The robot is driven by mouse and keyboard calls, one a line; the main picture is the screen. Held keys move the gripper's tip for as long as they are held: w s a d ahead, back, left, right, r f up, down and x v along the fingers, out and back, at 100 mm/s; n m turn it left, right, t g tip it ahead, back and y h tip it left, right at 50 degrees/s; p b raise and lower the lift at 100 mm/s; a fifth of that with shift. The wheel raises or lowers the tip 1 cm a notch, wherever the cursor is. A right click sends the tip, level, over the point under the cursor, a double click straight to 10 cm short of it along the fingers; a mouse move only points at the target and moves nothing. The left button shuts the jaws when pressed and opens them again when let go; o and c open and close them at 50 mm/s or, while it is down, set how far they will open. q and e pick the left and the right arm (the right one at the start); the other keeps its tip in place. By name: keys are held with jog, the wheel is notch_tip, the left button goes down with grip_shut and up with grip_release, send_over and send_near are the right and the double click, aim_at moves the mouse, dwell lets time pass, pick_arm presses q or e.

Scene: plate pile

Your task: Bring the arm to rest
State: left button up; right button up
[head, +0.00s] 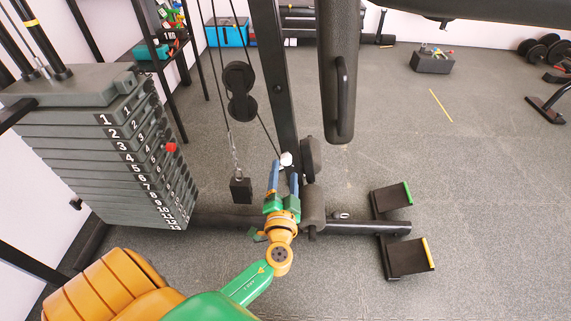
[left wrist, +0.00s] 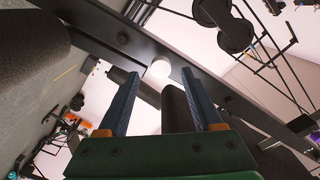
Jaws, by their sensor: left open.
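My left gripper (head: 283,168) shows near the middle of the head view, its green body and two blue fingers pointing away from me toward the machine's upright post (head: 277,80). The fingers are apart with nothing held between them. A small white round knob (head: 286,159) shows by the fingertips. In the left wrist view the knob (left wrist: 160,68) shows beyond the two blue fingers (left wrist: 168,98), in front of a dark beam. I cannot tell whether the fingers touch anything. The pile of numbered grey weight plates (head: 100,160) stands at the left, with a red pin head (head: 171,147) in its side. My right gripper is not in view.
Cables and a black pulley (head: 239,85) hang left of the post. A padded black part with a handle (head: 341,100) hangs to the right. A low frame with two foot pads (head: 405,258) lies on the floor.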

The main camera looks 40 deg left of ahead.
pick_arm(q)
jog(key=shift+v, duration=1.45)
